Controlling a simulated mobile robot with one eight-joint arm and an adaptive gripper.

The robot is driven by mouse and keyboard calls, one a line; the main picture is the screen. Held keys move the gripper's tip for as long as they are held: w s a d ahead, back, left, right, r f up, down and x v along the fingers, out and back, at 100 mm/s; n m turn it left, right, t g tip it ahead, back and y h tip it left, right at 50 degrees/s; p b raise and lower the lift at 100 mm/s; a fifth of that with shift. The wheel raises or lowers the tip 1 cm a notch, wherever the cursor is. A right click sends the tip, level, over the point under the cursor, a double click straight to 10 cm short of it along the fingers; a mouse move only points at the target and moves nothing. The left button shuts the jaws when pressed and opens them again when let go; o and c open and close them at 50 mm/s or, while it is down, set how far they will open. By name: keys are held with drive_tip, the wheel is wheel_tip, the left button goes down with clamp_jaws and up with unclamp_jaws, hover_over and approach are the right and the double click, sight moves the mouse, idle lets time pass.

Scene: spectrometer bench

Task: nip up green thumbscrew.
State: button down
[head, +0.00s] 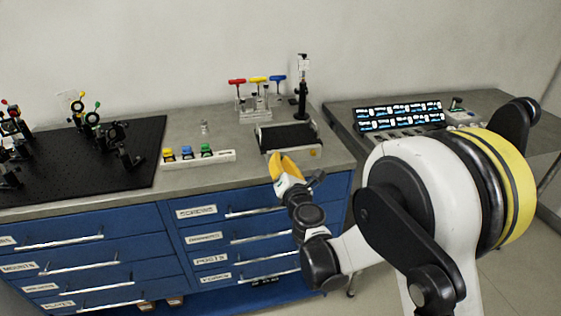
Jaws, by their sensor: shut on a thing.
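Other green knobs show on the optic mounts (97,105) on the black breadboard. My gripper (283,160), with yellow-orange fingers, is at the front edge of the bench, right of the rack and just before a black-floored tray (262,139). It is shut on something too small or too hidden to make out.
A clear stand (254,108) with red, yellow and blue T-handles is at the back, next to a black post (302,95). The black breadboard (90,170) fills the left of the bench. A side table (490,105) with a dark panel (400,115) is right.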

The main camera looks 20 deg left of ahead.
drive_tip(key=shift+m, duration=0.4)
drive_tip(key=c, duration=1.4)
unclamp_jaws()
